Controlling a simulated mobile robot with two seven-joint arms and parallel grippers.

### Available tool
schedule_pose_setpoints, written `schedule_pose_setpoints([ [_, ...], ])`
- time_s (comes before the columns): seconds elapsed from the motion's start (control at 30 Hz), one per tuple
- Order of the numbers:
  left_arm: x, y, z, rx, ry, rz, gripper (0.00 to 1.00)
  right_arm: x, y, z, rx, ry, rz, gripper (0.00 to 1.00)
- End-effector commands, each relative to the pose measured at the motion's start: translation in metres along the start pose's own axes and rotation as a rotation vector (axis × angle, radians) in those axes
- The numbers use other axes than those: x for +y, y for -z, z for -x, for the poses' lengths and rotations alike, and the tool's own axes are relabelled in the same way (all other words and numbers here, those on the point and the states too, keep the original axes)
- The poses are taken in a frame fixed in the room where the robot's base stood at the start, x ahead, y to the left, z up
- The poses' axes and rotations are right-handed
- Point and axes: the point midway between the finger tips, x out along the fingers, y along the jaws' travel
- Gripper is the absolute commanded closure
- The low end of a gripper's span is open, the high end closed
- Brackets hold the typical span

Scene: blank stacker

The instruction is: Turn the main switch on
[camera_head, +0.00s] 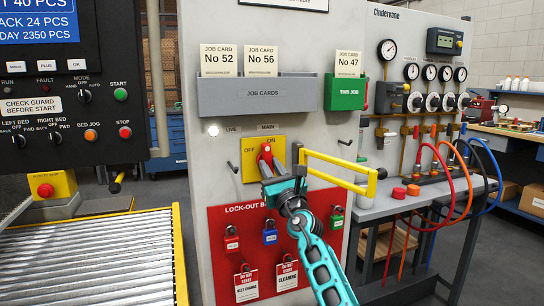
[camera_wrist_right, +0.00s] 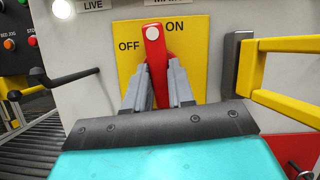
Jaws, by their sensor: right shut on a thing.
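The main switch is a red handle (camera_head: 266,155) on a yellow plate (camera_head: 249,166) fixed to the grey cabinet. The plate reads OFF on the left and ON on the upper right. My right gripper (camera_head: 271,175) is shut on the red handle from below. In the right wrist view the fingers (camera_wrist_right: 158,85) clasp the handle (camera_wrist_right: 153,45) from both sides, and its white-dotted end sticks out above them. The handle stands nearly upright, its end between the two words. My left gripper is not in view.
A yellow guard rail (camera_head: 335,163) juts out right of the switch. A white lamp (camera_head: 213,130) marked LIVE glows at upper left. A black crank-like handle (camera_wrist_right: 60,82) sticks out left of the plate. A red lock-out board (camera_head: 219,222) with padlocks and tags hangs below.

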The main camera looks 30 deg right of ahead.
Motion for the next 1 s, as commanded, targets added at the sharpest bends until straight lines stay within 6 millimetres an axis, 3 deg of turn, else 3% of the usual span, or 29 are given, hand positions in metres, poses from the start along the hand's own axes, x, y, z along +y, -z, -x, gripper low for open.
schedule_pose_setpoints([
  [0.4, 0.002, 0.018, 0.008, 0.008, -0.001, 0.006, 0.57, 0.001, 0.0, 0.0, 0.0, 0.05, -0.119, 1.0],
  [0.83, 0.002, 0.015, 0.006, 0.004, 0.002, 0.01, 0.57, 0.001, 0.0, 0.0, -0.001, 0.053, -0.129, 1.0],
  [0.87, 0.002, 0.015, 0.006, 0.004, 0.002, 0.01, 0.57, 0.001, 0.0, 0.0, -0.001, 0.053, -0.129, 0.75],
  [1.0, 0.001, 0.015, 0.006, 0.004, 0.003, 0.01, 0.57, 0.001, 0.0, 0.0, -0.001, 0.052, -0.127, 0.61],
])
